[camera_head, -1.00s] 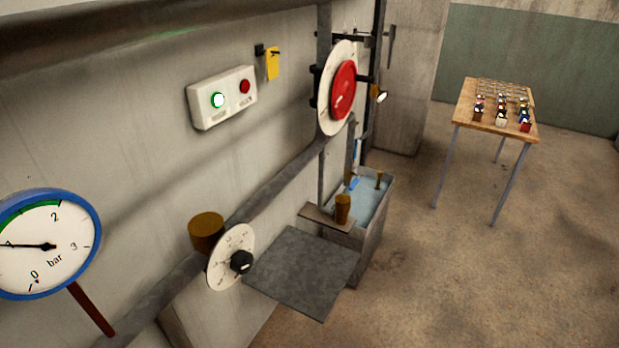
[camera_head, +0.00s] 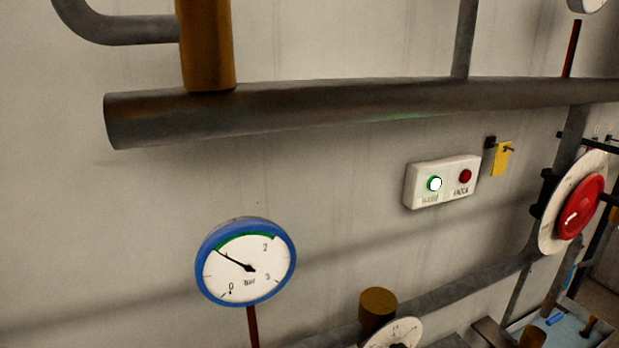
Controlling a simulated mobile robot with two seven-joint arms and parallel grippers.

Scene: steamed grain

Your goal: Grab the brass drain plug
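Several brass-coloured parts show, and I cannot tell for sure which is the drain plug. A brass cylinder (camera_head: 533,338) stands at the bottom right edge, partly cut off, beside the water basin (camera_head: 603,317). A larger brass cap (camera_head: 378,304) sits on the lower pipe near a white dial (camera_head: 398,336). Neither of my grippers is in view.
A blue-rimmed pressure gauge (camera_head: 246,262) is on the left. A thick pipe (camera_head: 330,107) crosses above.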

